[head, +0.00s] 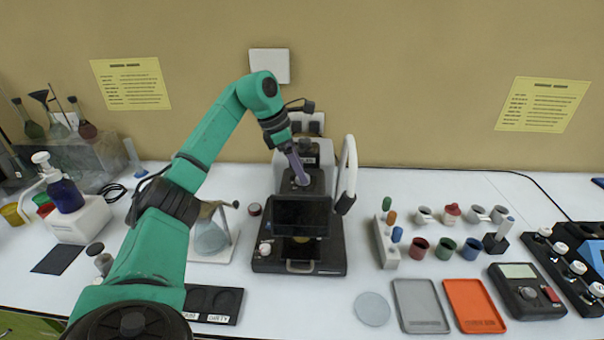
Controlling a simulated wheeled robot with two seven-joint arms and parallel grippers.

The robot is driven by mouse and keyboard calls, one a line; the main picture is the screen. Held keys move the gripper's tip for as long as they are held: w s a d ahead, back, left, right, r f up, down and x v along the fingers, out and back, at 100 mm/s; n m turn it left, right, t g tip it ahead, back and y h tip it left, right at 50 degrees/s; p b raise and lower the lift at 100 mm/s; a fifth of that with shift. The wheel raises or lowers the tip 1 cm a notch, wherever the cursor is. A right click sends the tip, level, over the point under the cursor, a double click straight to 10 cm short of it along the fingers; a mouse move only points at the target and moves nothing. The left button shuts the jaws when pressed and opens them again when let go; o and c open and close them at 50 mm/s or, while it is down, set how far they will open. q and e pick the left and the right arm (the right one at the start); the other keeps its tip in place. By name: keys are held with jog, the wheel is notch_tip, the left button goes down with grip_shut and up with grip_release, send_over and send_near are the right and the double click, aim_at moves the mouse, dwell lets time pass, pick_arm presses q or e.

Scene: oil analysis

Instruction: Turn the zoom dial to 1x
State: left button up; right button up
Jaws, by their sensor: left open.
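A black and grey instrument with a dark screen (301,213) stands at the back middle of the table in the head view. My left gripper (301,178) points down at the small round top part of the instrument, behind the screen. Its fingers are close to or touching that part; I cannot tell which. The gripper hides much of what is under it. The zoom dial and its markings cannot be made out clearly. A pale knob (265,248) sits at the left of the instrument's base. My right gripper is not in view.
A white curved handle (347,172) rises close to the right of my left gripper. A flask on a stand (211,236) is near my left forearm. Right of the instrument are a vial rack (385,245), a grey tray (420,307) and an orange tray (473,306).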

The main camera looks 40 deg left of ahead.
pick_arm(q)
jog(key=shift+w+d+f, duration=0.15)
jog(key=shift+w+f, duration=0.1)
jog(key=shift+f, duration=0.3)
jog(key=shift+s+d+f, duration=0.1)
jog(key=shift+f, duration=0.05)
jog(key=shift+s, duration=0.25)
jog(key=shift+c, duration=0.6)
jog(key=shift+w, duration=0.1)
jog(key=c, duration=0.5)
grip_shut()
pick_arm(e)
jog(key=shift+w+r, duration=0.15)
